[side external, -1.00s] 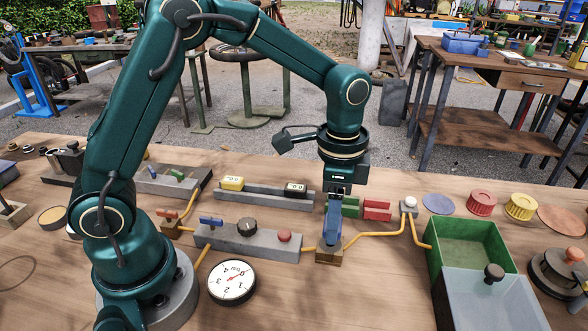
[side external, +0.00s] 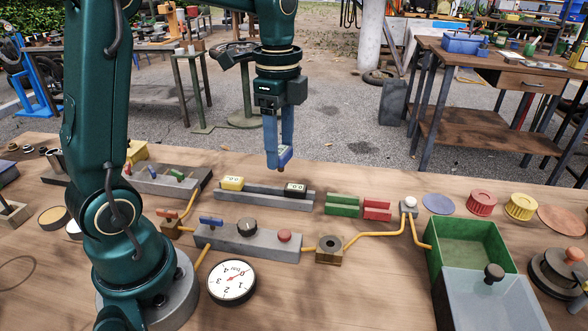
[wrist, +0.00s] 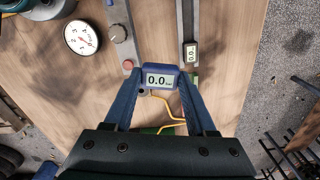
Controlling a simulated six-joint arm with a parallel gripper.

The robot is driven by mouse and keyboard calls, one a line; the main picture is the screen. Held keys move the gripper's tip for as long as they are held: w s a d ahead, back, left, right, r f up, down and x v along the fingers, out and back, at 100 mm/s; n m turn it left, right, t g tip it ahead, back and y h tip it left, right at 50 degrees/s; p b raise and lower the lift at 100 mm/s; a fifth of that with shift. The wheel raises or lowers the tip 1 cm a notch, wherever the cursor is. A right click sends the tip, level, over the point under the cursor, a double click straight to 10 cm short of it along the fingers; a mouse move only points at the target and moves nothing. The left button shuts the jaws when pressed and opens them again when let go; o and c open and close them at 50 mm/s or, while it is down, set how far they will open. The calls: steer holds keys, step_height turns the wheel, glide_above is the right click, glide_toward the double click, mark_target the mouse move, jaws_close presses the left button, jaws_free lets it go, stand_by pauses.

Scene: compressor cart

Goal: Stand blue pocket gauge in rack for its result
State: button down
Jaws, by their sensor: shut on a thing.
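My gripper (side external: 279,146) is shut on the blue pocket gauge (side external: 284,156) and holds it in the air, above and behind the long grey rack. In the wrist view the blue gauge (wrist: 160,78) sits between both fingertips, and its display reads 0.0. The grey rack (side external: 262,200) holds a yellow gauge (side external: 232,183) and a black gauge (side external: 295,189). A green slotted rack (side external: 342,206) and a red slotted rack (side external: 377,210) stand side by side to its right. The brass socket block (side external: 329,251) is empty, with its round hole showing.
A grey control block (side external: 247,242) with a blue lever, black knob and red button lies in front. A round dial gauge (side external: 232,282) lies near the front. Yellow hoses run along the table. A green bin (side external: 470,240) with a pale lid is at the right.

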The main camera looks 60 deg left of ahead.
steer(key=w+d+f+m, duration=0.1)
steer(key=w+m, duration=0.5)
steer(key=m, duration=0.1)
steer(key=w+d+f+m, duration=0.1)
steer(key=w+d+m, duration=0.1)
steer(key=w+m, duration=0.4)
steer(key=shift+w+f+m, duration=0.3)
steer(key=shift+m, duration=0.8)
steer(key=shift+d+f, duration=0.3)
steer(key=shift+f, duration=0.1)
steer(key=shift+f, duration=0.15)
steer(key=shift+f, duration=2.75)
steer(key=shift+f, duration=1.55)
steer(key=shift+c, duration=0.7)
jaws_free()
